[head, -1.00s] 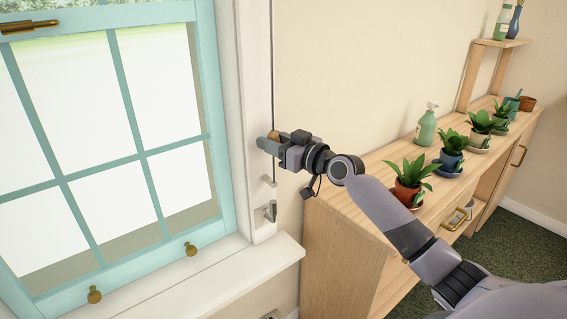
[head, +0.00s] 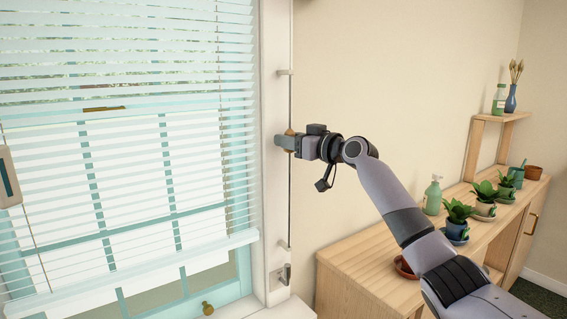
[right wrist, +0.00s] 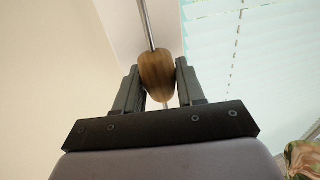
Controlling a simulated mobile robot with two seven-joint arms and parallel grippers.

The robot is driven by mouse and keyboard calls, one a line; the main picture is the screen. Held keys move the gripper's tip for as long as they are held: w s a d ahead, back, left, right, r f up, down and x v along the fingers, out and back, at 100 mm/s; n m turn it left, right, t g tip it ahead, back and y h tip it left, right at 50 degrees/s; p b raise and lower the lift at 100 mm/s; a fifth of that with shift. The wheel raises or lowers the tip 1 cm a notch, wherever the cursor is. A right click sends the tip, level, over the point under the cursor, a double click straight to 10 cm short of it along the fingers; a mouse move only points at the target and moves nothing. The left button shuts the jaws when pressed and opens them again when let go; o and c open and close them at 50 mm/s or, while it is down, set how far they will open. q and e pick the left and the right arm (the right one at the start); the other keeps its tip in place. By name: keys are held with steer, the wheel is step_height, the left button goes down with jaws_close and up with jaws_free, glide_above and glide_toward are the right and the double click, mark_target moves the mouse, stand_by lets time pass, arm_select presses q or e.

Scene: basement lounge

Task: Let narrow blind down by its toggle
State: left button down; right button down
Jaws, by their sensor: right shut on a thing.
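The narrow blind (head: 120,190) hangs over the window in white slats. Its bottom rail (head: 130,275) hangs tilted in the picture, low on the window, with some glass showing below. The toggle (right wrist: 157,75) is a brown wooden bead on a thin vertical cord or rod. My right gripper (head: 284,142) is shut on the toggle beside the window frame. In the right wrist view the two fingers (right wrist: 157,86) stand on either side of it. In the head view the gripper mostly hides the toggle. My left gripper does not show.
A wooden cabinet (head: 345,265) with potted plants (head: 458,212) and a green bottle (head: 432,196) stands at the right, partly behind my right arm. Metal brackets (head: 284,277) sit on the window frame. A pale block with a dark slot (head: 8,178) shows at the left edge.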

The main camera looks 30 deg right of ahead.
step_height(320, 180, up, 9)
steer(key=p, duration=0.3)
steer(key=shift+p, duration=0.4)
steer(key=shift+r, duration=0.6)
steer(key=shift+r, duration=0.1)
steer(key=c, duration=0.7)
jaws_free()
steer(key=shift+c, duration=0.2)
